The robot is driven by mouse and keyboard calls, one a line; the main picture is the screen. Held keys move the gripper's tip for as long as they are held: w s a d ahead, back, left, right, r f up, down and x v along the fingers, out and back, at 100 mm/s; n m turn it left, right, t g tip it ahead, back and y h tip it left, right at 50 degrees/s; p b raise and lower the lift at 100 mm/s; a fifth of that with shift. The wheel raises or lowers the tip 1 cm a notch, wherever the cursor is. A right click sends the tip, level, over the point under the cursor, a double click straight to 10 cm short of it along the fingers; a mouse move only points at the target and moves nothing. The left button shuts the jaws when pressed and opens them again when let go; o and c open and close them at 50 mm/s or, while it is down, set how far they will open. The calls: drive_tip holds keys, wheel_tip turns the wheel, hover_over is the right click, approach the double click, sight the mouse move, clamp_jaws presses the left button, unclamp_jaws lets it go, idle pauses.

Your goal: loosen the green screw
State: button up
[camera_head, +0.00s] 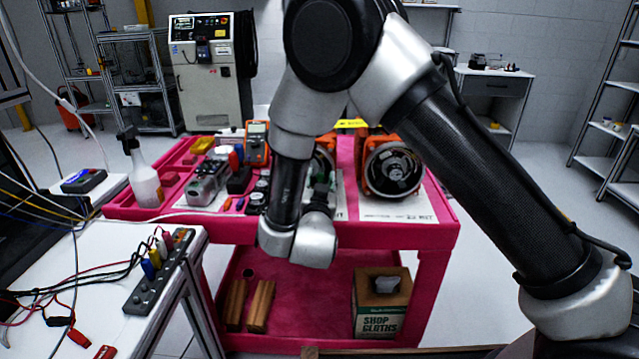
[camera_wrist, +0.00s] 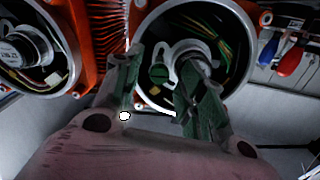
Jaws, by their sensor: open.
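My gripper (camera_wrist: 164,62) is open in the wrist view, its two green-and-grey fingers reaching over an open orange motor housing (camera_wrist: 240,20). In the head view my arm covers most of this housing, and the screw cannot be made out; my gripper (camera_head: 320,190) shows only partly there.
A second orange motor housing (camera_head: 394,168) stands close by on the pink cart (camera_head: 390,236); it also shows in the wrist view (camera_wrist: 32,52). Tools and a multimeter (camera_head: 257,140) lie on the cart's left part. A white table (camera_head: 90,260) with wires stands front left.

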clamp_jaws()
drive_tip(key=shift+n, duration=0.3)
drive_tip(key=n, duration=0.3)
drive_tip(key=shift+n, duration=0.3)
drive_tip(key=n, duration=0.3)
drive_tip(key=shift+n, duration=0.3)
drive_tip(key=n, duration=0.4)
drive_tip(key=shift+d, duration=0.1)
drive_tip(key=shift+n, duration=1.9)
